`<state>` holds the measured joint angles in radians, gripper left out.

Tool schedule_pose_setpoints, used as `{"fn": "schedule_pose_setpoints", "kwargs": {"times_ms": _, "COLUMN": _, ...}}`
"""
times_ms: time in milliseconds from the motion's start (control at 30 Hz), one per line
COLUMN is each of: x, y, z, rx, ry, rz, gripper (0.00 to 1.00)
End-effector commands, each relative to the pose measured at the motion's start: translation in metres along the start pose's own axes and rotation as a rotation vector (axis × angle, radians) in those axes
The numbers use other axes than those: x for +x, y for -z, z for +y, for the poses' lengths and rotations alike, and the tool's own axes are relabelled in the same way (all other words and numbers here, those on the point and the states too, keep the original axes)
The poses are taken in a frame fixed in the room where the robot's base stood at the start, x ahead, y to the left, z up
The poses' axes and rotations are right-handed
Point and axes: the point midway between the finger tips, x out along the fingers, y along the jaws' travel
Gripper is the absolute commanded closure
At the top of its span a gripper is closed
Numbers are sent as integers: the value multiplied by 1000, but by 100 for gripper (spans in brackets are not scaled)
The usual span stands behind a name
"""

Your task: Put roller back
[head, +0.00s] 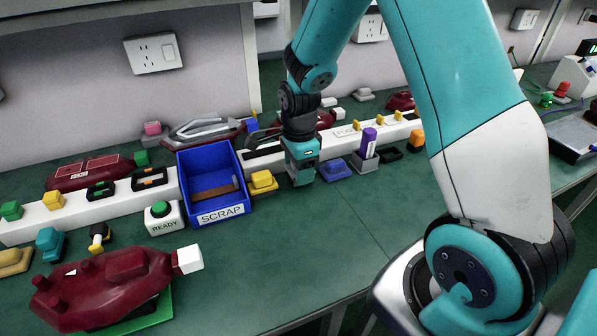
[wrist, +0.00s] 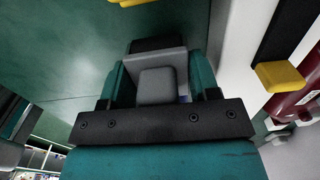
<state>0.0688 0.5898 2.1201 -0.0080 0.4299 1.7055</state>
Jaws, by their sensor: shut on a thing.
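My gripper (head: 303,176) points down, low over the green bench, just right of the yellow block and in front of the white rail. In the wrist view my gripper (wrist: 158,82) has its teal fingers closed on a grey piece (wrist: 157,84) with a dark part (wrist: 158,44) beyond it. This may be the roller, but its full shape is hidden by the fingers. No other roller can be clearly made out.
A blue SCRAP bin (head: 212,178) stands left of my gripper, with a yellow block (head: 263,182) between them. A blue block (head: 335,170) and a purple item in a grey holder (head: 366,157) stand to the right.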

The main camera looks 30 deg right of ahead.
Motion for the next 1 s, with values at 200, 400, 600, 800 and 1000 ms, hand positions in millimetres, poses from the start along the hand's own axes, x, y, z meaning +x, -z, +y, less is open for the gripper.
{"fn": "schedule_pose_setpoints", "kwargs": {"times_ms": 200, "x": 10, "y": 0, "z": 0, "rx": 0, "ry": 2, "rz": 0, "gripper": 75}}
{"fn": "schedule_pose_setpoints", "kwargs": {"times_ms": 400, "x": 11, "y": 0, "z": 0, "rx": 0, "ry": 1, "rz": 0, "gripper": 75}}
{"fn": "schedule_pose_setpoints", "kwargs": {"times_ms": 600, "x": 18, "y": 0, "z": 0, "rx": 0, "ry": 0, "rz": 0, "gripper": 79}}
{"fn": "schedule_pose_setpoints", "kwargs": {"times_ms": 800, "x": 24, "y": 0, "z": 1, "rx": 0, "ry": -2, "rz": 1, "gripper": 90}}
{"fn": "schedule_pose_setpoints", "kwargs": {"times_ms": 1000, "x": 26, "y": 0, "z": 1, "rx": 0, "ry": -3, "rz": 1, "gripper": 34}}
